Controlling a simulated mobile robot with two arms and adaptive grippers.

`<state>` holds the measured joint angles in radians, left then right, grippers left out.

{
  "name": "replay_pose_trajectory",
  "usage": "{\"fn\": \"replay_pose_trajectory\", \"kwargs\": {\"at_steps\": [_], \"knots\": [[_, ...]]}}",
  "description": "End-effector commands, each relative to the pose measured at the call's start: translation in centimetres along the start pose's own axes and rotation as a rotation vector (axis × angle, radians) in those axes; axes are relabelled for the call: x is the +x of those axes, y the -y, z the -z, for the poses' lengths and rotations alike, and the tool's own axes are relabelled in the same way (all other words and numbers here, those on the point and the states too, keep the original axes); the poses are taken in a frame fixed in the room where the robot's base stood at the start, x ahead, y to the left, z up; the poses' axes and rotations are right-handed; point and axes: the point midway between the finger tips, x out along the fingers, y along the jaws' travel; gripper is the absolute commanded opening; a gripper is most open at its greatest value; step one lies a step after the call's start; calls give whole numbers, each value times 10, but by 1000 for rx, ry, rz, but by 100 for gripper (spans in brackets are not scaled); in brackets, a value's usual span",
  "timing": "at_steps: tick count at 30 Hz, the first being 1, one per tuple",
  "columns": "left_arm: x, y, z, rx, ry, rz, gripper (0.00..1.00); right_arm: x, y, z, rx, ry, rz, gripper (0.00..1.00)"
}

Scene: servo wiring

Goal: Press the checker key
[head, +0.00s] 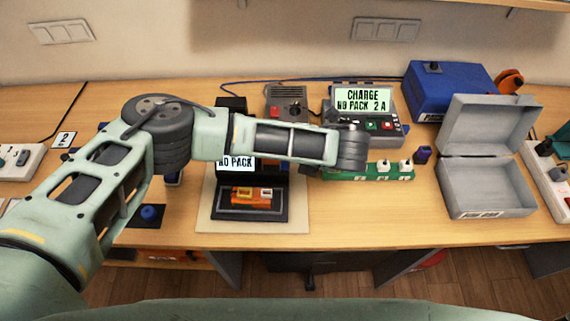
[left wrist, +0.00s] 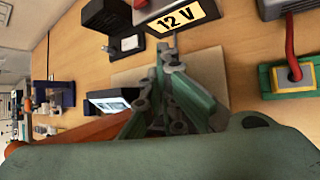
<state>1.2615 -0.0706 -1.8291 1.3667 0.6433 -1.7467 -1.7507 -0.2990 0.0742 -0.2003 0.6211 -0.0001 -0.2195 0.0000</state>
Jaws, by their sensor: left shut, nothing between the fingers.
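The checker, a dark unit with a small display reading "NO PACK" (head: 236,163), stands mid-table, partly hidden behind my left arm in the head view. I cannot make out its key. A dark cradle (head: 238,214) in front of it holds an orange piece (head: 252,197), on a pale mat (head: 208,222). A dark box with a lit display (left wrist: 110,103) is left of the fingers there. The head view hides the left fingers behind the arm.
A charger display reading "CHARGE NO PACK 2 A" (head: 364,100) stands behind my wrist. A green strip (head: 342,176) with white parts lies right of the mat. An open grey box (head: 487,188) and a blue box (head: 450,90) stand at right.

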Motion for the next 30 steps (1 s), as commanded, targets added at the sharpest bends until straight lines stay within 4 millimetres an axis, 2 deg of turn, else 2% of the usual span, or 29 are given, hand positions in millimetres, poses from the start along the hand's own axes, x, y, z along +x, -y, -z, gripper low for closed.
{"fn": "replay_pose_trajectory", "kwargs": {"at_steps": [30], "knots": [[0, 0, 0, 0, 0, -1, 0, 0, -6, -3, -3, 5, -7, 40]]}}
